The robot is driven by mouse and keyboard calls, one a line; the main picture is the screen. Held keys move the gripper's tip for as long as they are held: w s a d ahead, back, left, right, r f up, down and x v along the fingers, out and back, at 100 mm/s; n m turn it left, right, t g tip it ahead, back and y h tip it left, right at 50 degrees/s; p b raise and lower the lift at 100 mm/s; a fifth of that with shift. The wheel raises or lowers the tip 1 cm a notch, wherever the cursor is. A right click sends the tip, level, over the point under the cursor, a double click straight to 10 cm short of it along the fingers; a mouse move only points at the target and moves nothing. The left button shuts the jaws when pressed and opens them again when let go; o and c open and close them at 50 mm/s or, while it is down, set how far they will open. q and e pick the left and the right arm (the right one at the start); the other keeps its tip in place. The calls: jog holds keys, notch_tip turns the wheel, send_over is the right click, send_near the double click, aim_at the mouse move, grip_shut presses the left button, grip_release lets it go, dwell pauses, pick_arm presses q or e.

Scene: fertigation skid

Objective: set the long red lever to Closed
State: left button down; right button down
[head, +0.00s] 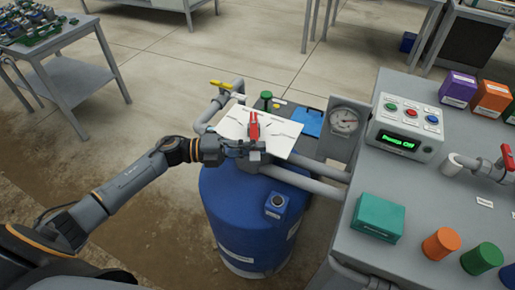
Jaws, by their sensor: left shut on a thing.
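A red lever (254,124) stands at the middle of a white plate (284,130) above the blue tank. The plate carries dark marks that are too small to read. The lever points away from me, roughly straight up in the picture. My left gripper (254,147) comes in from the left and is shut on the near part of the lever, which the fingers partly hide. My right gripper is out of view.
The blue tank (235,215) stands below the plate. A yellow-handled valve (221,85), a pressure gauge (344,121) and grey pipes surround it. At right, a grey bench (330,235) carries a control box (405,130) reading "Pump Off" and another red-handled valve (507,157).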

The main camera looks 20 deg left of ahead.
pick_arm(q)
jog(key=c, duration=1.4)
grip_release()
jog(key=shift+a, duration=0.15)
jog(key=v, duration=1.1)
jog(key=shift+s+a, duration=0.25)
jog(key=shift+a, duration=0.1)
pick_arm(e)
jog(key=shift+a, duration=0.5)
